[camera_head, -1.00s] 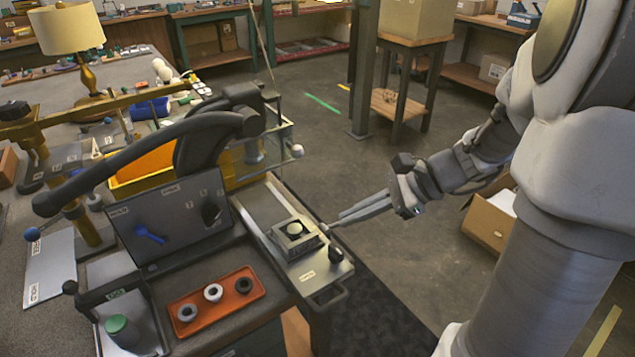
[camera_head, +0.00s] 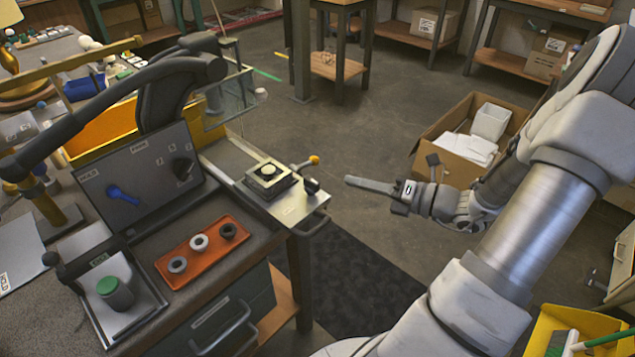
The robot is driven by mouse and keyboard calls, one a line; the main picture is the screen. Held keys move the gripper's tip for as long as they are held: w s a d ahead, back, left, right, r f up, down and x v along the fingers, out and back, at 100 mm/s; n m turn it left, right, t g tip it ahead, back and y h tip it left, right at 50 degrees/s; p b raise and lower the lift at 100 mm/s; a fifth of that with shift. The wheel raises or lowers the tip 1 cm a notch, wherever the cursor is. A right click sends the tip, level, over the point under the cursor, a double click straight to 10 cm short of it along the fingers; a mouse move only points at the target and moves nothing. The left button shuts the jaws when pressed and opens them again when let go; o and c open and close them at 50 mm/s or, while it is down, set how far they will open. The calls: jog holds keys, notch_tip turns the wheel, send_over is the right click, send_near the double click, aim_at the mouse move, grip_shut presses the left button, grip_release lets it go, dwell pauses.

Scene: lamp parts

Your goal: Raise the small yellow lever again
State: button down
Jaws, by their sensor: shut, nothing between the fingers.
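The small yellow lever (camera_head: 314,160) has a yellow knob on a short stem. It sticks out at the right edge of the metal fixture plate (camera_head: 290,207), beside the square block with a white button (camera_head: 268,171) and a black knob (camera_head: 311,187). The stem slants up to the right. My gripper (camera_head: 348,180) is shut and empty, its fingers together and pointing left. It is to the right of the lever, apart from it with a small gap in the picture.
An orange tray (camera_head: 245,240) with several rings lies on the bench. A panel with a blue handle (camera_head: 123,195) stands behind it. A cardboard box (camera_head: 455,130) and a yellow bin (camera_head: 540,330) are on the floor. Open floor lies right of the bench.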

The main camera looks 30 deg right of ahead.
aim_at(306, 164)
jog(key=shift+s+d+f+m, duration=0.3)
jog(key=shift+d+f+m, duration=0.15)
jog(key=shift+m, duration=0.15)
jog(key=shift+w+a, duration=0.1)
jog(key=b+x, duration=0.3)
jog(key=x, duration=0.7)
